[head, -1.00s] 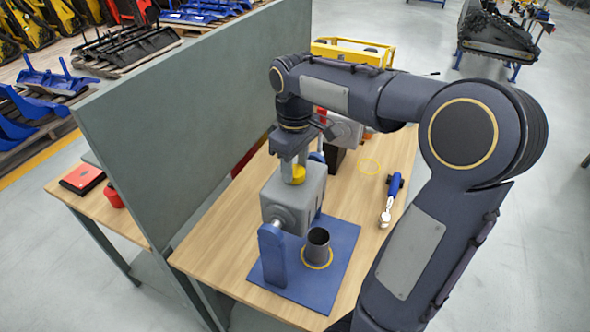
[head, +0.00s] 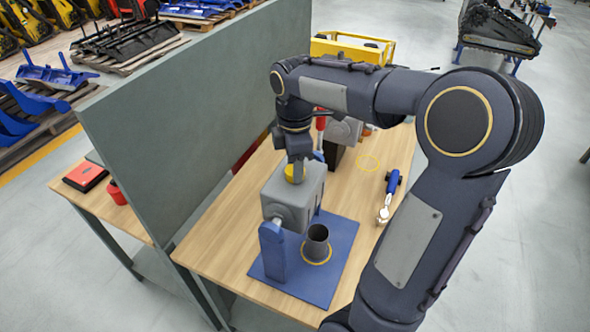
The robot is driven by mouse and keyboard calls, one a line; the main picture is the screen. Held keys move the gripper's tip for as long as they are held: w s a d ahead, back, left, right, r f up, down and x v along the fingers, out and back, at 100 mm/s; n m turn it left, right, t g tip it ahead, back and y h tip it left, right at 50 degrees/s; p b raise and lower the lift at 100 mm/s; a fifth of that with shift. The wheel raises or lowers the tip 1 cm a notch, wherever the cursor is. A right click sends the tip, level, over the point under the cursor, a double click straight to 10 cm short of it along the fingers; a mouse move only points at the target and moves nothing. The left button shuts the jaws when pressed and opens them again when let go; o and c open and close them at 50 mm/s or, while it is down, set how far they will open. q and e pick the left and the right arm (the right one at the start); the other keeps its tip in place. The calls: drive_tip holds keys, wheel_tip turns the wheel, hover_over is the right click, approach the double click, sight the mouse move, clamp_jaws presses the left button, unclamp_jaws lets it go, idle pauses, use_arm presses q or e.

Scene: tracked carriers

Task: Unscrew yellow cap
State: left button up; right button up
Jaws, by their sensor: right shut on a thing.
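The yellow cap (head: 296,174) sits on top of a grey box-shaped housing (head: 290,208). The housing is held between blue uprights (head: 272,252) on a blue base plate (head: 342,262). My right gripper (head: 296,168) points down from above and is shut on the yellow cap, hiding part of it. Whether the cap is still threaded on cannot be seen. My left gripper is not in view.
A dark open cup (head: 317,243) stands in a yellow ring on the base plate. A blue-handled tool (head: 389,195) lies on the wooden table (head: 225,232) at right. A tall grey partition (head: 170,130) stands close at left.

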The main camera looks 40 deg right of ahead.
drive_tip(key=n+p, duration=0.1)
drive_tip(key=n, duration=0.4)
drive_tip(key=n+p, duration=0.1)
drive_tip(key=n, duration=0.2)
drive_tip(key=shift+n, duration=0.9)
drive_tip(key=o, duration=0.8)
drive_tip(key=shift+o, duration=0.2)
